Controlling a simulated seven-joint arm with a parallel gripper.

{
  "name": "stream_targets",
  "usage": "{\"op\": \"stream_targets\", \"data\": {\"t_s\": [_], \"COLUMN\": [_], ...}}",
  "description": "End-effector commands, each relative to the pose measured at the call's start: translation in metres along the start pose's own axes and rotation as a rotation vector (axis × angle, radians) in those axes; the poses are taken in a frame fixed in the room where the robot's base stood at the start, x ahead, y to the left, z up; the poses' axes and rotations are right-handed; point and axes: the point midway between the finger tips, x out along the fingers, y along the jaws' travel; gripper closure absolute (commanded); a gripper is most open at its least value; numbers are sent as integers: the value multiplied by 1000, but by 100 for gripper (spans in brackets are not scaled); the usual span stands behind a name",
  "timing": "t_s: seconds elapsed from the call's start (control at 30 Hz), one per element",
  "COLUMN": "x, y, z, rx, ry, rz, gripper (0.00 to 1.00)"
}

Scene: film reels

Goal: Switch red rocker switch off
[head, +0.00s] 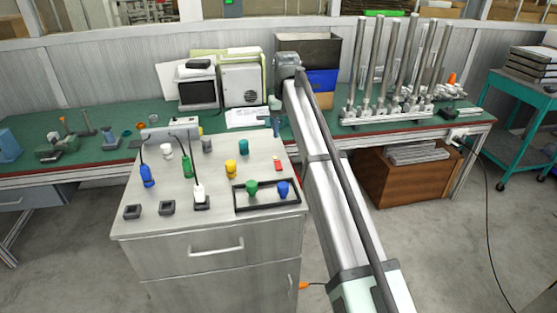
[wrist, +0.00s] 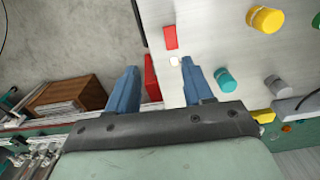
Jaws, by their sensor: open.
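A small red block (head: 278,165), apparently the red rocker switch, sits on the light cabinet top near its right edge, with a small white patch at its far end. In the wrist view the red block (wrist: 170,37) lies just beyond the fingertips, with the white patch (wrist: 174,61) nearer. I cannot tell which way the rocker is tipped. My gripper (head: 276,131) points down behind the switch, near the cabinet's back right corner. In the wrist view its two blue fingers (wrist: 162,66) are spread apart with nothing held; a red strip (wrist: 152,78) shows between them, unclear what it belongs to.
Yellow (head: 231,170) and teal (head: 244,147) pieces stand left of the switch. A dark tray (head: 237,202) with green and blue pieces lies in front. A green bench (head: 100,150) with equipment runs behind the cabinet.

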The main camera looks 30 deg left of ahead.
Motion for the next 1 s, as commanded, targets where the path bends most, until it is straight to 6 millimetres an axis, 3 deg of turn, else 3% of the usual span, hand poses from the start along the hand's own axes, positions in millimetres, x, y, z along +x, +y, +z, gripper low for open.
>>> {"op": "stream_targets", "data": {"t_s": [0.1, 0.27, 1.0], "x": [-16, -11, 104], "y": [-17, -21, -20], "z": [-5, -4, -4], "rx": [-19, -23, -22], "ry": [-1, -2, -2], "rz": [0, 0, 0], "gripper": [49, 49, 49]}}
